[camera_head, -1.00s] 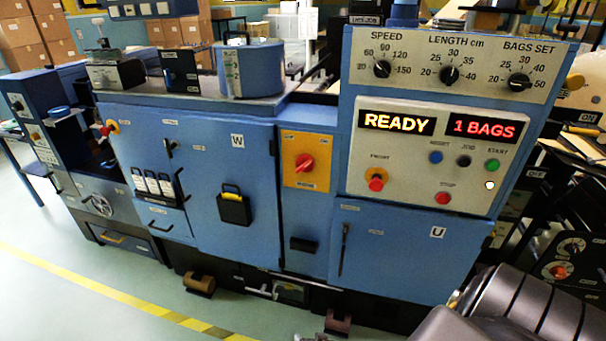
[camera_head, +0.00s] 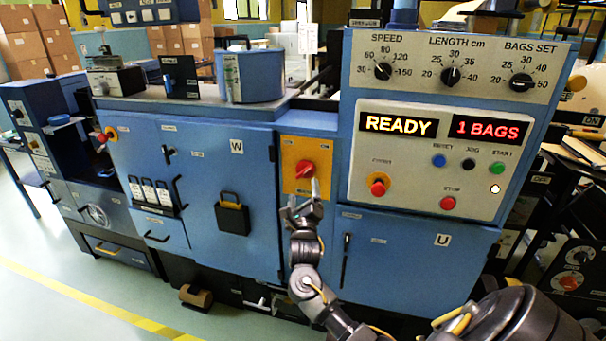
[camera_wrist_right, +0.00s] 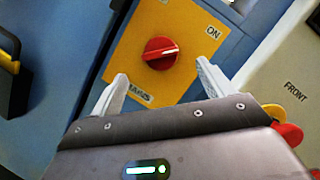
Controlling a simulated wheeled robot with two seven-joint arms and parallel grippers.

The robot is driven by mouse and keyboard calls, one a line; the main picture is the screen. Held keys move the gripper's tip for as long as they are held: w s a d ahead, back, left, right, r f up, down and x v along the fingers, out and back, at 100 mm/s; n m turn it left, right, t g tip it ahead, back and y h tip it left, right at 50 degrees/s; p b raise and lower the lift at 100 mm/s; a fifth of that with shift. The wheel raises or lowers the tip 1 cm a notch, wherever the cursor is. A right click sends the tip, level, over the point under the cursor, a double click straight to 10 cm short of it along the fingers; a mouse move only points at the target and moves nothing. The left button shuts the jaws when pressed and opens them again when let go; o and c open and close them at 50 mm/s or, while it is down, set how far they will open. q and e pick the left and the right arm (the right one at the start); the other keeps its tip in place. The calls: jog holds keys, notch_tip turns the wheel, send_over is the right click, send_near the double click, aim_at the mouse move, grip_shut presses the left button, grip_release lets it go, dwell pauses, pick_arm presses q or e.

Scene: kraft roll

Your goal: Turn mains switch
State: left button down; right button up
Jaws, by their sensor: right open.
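The mains switch is a red rotary knob (camera_head: 305,169) on a yellow plate (camera_head: 291,185) on the blue machine front. In the right wrist view the red knob (camera_wrist_right: 160,53) sits between and beyond my two pale fingertips, with its white line pointing right, towards the label "ON" (camera_wrist_right: 213,32). My right gripper (camera_head: 304,198) is in front of the lower part of the plate; in the wrist view its fingers (camera_wrist_right: 161,78) are spread apart and hold nothing. A gap to the knob appears to remain. My left gripper is not in view.
Right of the plate is the control panel (camera_head: 425,192) with a red and yellow FRONT button (camera_head: 378,186) and lit displays reading READY and 1 BAGS. Clear floor lies at the lower left.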

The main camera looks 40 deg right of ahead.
aim_at(303, 174)
jog(key=p+x, duration=0.1)
jog(key=x, duration=0.8)
jog(key=shift+f+p, duration=0.1)
jog(key=shift+p, duration=0.3)
jog(key=shift+c, duration=0.3)
jog(key=c, duration=0.9)
jog(key=shift+c, duration=0.2)
